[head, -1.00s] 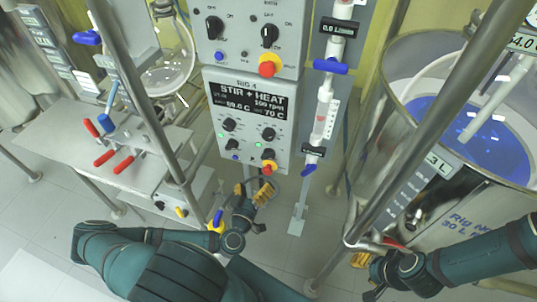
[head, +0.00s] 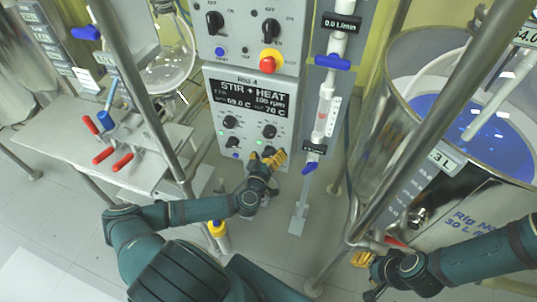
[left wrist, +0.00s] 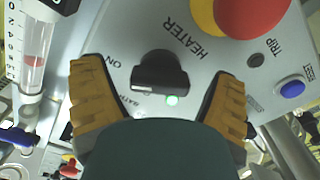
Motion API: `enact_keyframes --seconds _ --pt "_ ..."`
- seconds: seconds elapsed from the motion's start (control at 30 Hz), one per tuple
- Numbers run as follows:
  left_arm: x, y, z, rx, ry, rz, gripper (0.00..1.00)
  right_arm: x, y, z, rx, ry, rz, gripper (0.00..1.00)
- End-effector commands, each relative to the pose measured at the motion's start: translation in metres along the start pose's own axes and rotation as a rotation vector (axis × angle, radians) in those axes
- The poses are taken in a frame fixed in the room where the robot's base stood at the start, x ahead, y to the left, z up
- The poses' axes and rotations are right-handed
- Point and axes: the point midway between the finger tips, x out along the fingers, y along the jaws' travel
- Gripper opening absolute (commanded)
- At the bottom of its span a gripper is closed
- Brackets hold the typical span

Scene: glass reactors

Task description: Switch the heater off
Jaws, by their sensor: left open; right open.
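The grey control box of Rig 4 (head: 213,76) stands upright, with a dark display (head: 250,98) reading STIR + HEAT, 100 rpm, about 69 C and 70 C. In the left wrist view the black heater knob (left wrist: 160,73) sits beside the HEATER lettering, its bar lying across the picture. A lit green lamp (left wrist: 172,100) is beside it. My right gripper (head: 363,258) is open at the lower right, partly hidden.
A red stop button (left wrist: 250,15) on yellow and a blue reset button (left wrist: 292,89) are near the knob. A flow tube (head: 323,115) stands right of the box. A metal post (head: 425,115) and large vessel (head: 440,205) are further right; a bench (head: 50,140) is left.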

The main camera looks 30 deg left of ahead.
Motion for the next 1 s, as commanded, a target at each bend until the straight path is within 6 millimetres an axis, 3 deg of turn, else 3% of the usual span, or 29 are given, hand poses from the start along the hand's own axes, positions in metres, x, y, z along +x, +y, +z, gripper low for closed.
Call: enact_keyframes --seconds 0.1,0.13,0.3,0.33,0.67,1.0 --pt "-0.0001 0.0 0.0 0.0 0.0 0.0 0.87 -0.0001 -0.0001 -0.0001 0.0 0.0 0.0 0.47" --pt "-0.0002 0.0 0.0 0.0 0.0 0.0 0.83 -0.0001 0.0 -0.0001 0.0 0.0 0.0 0.47" --pt "-0.0003 -0.0001 0.0 0.0 0.0 0.0 0.23 -0.0001 0.0 0.0 0.0 0.0 0.0 0.47" --pt "-0.0004 -0.0001 0.0 0.0 0.0 0.0 0.19 -0.0001 0.0 -0.0001 0.0 0.0 0.0 0.47" --pt "-0.0005 -0.0001 0.0003 -0.026 0.0 0.0 0.19 0.0012 0.0004 0.0 0.0 0.0 0.0 0.47" --pt "-0.0002 -0.0009 0.001 -0.224 0.001 0.0 0.19 0.009 0.0034 -0.0008 -0.001 0.004 0.0 0.47"
